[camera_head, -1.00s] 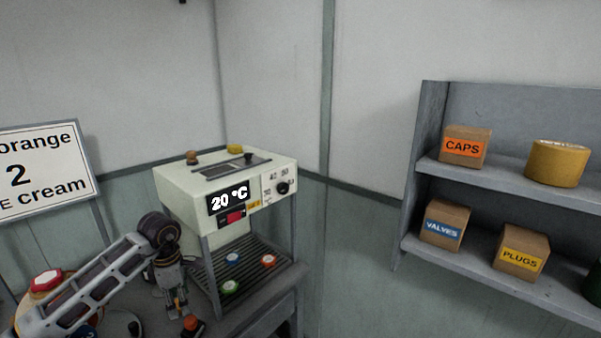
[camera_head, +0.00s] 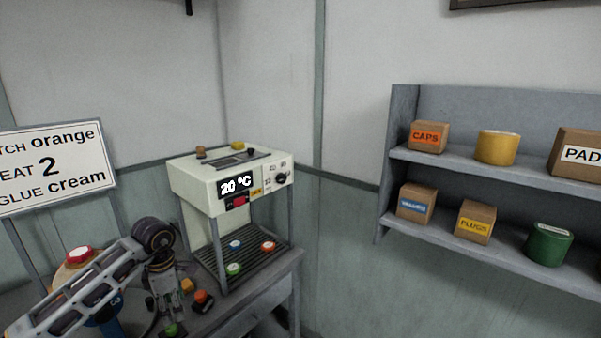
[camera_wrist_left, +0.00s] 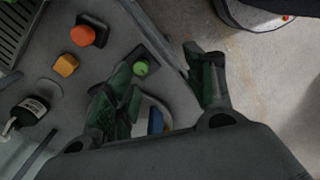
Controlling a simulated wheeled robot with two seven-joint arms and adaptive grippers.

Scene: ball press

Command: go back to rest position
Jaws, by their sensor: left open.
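My left gripper (camera_head: 162,298) hangs at the end of the left arm at lower left in the head view, over the workbench, left of the cream press machine (camera_head: 225,175). In the left wrist view its two dark green fingers (camera_wrist_left: 163,85) are spread apart with nothing between them. A small block with a green knob (camera_wrist_left: 141,68) lies below, beside the fingers and apart from them. My right gripper is not in view.
An orange-topped piece (camera_head: 204,298) and a yellow-orange block (camera_head: 187,285) lie on the bench near the gripper. Colored discs lie on the machine's rack (camera_head: 252,262). A sign (camera_head: 50,165) stands at left. A shelf (camera_head: 400,150) holds boxes and cans. The wrist view shows bare floor (camera_wrist_left: 270,75) at right.

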